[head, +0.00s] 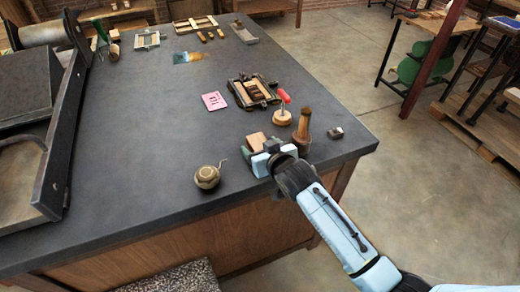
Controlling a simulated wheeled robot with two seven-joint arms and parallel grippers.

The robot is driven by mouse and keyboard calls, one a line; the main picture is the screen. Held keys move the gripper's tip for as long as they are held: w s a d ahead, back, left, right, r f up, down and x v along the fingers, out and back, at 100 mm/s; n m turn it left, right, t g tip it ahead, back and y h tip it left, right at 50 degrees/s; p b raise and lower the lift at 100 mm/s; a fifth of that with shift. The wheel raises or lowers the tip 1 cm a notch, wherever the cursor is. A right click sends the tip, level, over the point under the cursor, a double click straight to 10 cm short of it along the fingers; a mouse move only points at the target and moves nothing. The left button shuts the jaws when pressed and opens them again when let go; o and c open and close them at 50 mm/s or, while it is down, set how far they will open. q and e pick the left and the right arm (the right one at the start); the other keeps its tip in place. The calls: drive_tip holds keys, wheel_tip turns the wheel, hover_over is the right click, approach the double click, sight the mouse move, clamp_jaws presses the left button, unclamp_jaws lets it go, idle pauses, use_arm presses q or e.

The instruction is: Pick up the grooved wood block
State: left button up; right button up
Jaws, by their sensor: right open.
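A tan wood block (255,141), which looks like the grooved block, lies near the front right corner of the dark press table. Its groove cannot be made out at this size. My right gripper (268,151) is open just in front of the block, low over the table edge, and hides part of the block's near side. Whether the fingers touch the block or stand around it cannot be told. My left gripper is not in view.
A round twine ball (207,178) sits to the left. A pink card (214,101) and a frame (241,97) lie behind. The table's middle left is clear.

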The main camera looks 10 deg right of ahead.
drive_tip(key=shift+w+a+f, duration=0.1)
drive_tip(key=shift+w+f, duration=0.05)
drive_tip(key=shift+w, duration=0.2)
drive_tip(key=c, duration=1.1)
